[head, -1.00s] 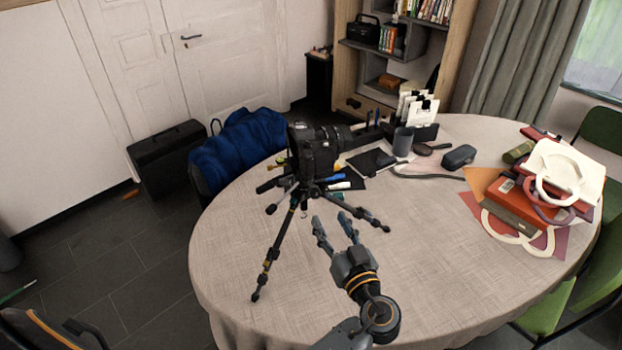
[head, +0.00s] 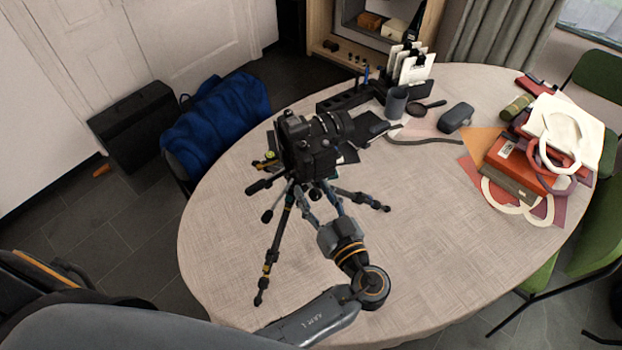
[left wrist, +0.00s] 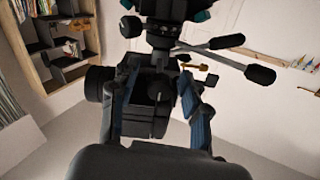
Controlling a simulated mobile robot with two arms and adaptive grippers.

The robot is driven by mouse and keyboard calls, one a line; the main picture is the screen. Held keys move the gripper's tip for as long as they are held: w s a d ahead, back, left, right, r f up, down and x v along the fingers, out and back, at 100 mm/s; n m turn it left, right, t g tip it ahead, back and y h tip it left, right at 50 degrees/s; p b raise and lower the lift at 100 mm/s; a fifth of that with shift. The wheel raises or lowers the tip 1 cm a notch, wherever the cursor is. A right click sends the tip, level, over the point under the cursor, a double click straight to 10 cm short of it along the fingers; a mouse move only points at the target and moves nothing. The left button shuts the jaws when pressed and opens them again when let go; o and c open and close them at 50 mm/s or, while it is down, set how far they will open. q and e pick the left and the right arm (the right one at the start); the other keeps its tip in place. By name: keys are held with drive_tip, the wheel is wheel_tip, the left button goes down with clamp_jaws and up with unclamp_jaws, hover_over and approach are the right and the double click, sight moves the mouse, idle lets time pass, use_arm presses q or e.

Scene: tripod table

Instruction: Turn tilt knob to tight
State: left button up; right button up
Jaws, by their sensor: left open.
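A black camera (head: 308,145) is mounted on a tripod (head: 272,250) that stands on the table. Black handles (head: 262,184) stick out to the left from the tripod head. My left gripper (head: 318,196) is open, with its fingers reaching up to the tripod just below the camera. In the left wrist view, which looks upside down, the two blue-padded fingers of the left gripper (left wrist: 157,108) are on either side of a dark rounded knob (left wrist: 159,89). I cannot tell whether they touch it. Handles (left wrist: 258,74) also show there at right. My right gripper is not in view.
The round table (head: 410,250) has free cloth to the right of the tripod. A pen organizer (head: 345,104), a dark cup (head: 396,103) and a glasses case (head: 456,117) lie behind. Books (head: 515,168) lie at right. A blue bag (head: 215,115) is beyond the left edge.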

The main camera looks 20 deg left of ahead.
use_arm(q)
drive_tip(key=shift+s+d, duration=0.1)
drive_tip(key=shift+s, duration=0.05)
drive_tip(key=shift+c, duration=1.3)
clamp_jaws()
